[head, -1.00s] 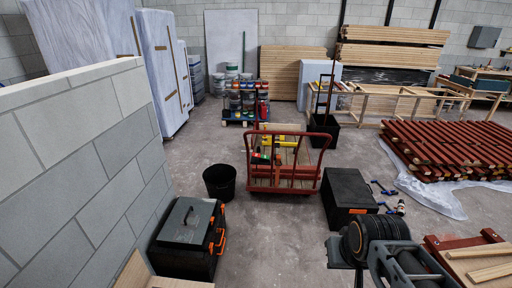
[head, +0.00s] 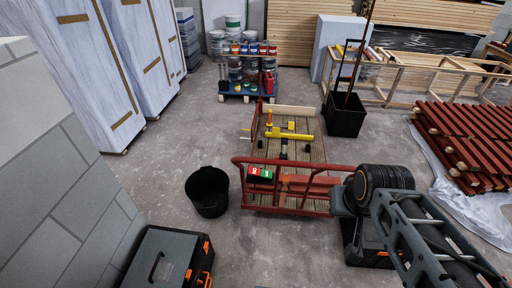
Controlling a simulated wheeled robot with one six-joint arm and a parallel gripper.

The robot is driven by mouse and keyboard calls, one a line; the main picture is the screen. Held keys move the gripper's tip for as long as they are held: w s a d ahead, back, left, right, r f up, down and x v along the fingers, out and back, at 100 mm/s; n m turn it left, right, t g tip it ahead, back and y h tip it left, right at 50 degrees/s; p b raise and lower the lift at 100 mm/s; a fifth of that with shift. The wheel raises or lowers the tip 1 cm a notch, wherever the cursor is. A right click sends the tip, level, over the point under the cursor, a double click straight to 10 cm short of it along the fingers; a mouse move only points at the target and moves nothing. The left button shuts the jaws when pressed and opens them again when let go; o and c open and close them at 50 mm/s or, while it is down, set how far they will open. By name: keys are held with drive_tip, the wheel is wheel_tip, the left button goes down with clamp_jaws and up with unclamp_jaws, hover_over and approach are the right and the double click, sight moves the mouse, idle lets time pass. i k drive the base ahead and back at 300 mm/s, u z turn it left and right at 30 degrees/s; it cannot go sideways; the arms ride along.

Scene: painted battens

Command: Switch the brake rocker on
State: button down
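A red trolley (head: 238,190) with a wooden plank deck stands in the middle of the head view. A small black box with a red and a green patch (head: 260,173) sits at the near-left end of the trolley, by its handle rail. It looks like the brake rocker. White marks show on it, but they are too small to read, and I cannot tell which side is pressed. My arm enters from the lower right and crosses the trolley's right end. My gripper is not in view.
A black bucket (head: 207,191) stands left of the trolley and a toolbox (head: 165,262) sits at lower left beside the block wall (head: 60,180). A paint rack (head: 247,80) is behind. Red battens (head: 465,145) are stacked at right.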

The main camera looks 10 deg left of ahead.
sight(252, 171)
drive_tip(key=i, duration=1.05)
drive_tip(key=u, duration=1.6)
drive_tip(key=i, duration=0.5)
drive_tip(key=z, duration=0.05)
